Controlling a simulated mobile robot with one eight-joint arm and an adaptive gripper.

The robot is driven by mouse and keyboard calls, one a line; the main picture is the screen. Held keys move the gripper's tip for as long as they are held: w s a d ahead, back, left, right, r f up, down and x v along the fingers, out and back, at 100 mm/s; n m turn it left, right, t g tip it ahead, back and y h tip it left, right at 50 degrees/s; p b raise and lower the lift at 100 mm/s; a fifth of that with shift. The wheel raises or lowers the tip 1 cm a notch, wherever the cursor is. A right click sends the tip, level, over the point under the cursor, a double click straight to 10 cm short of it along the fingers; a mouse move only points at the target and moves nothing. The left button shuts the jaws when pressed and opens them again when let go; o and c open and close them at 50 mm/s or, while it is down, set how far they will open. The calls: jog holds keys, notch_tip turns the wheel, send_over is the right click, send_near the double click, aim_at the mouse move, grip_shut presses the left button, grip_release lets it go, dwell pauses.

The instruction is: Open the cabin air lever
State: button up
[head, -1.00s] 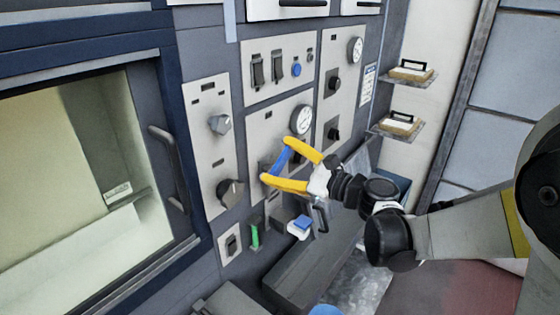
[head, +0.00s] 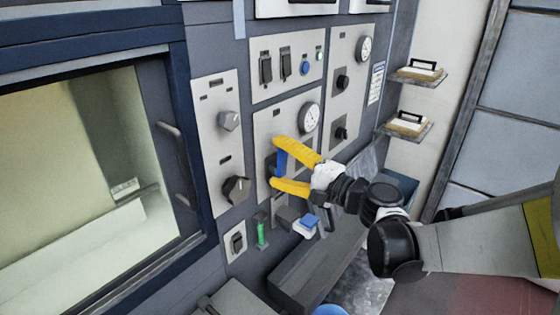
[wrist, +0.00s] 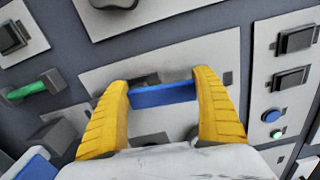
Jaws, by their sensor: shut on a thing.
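A blue lever bar (head: 281,163) is on a light grey panel with a round gauge, in the middle of the head view. I take it for the cabin air lever, but its label is unreadable. My yellow-fingered gripper (head: 277,163) is at the panel with one finger at each end of the bar. In the wrist view the blue bar (wrist: 163,95) spans between the fingertips of my gripper (wrist: 162,84), which is shut on it. The lever's pivot is hidden behind the bar and fingers.
A green-handled lever (head: 262,233) and a blue-and-white block (head: 306,227) are below. A dark ledge (head: 310,268) juts out beneath them. Shelves (head: 406,130) are at right.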

jog(key=shift+s+f+n, duration=0.15)
jog(key=shift+n, duration=0.45)
jog(key=shift+a, duration=0.1)
jog(key=o, duration=1.4)
jog(key=v, duration=1.2)
jog(key=shift+s, duration=0.15)
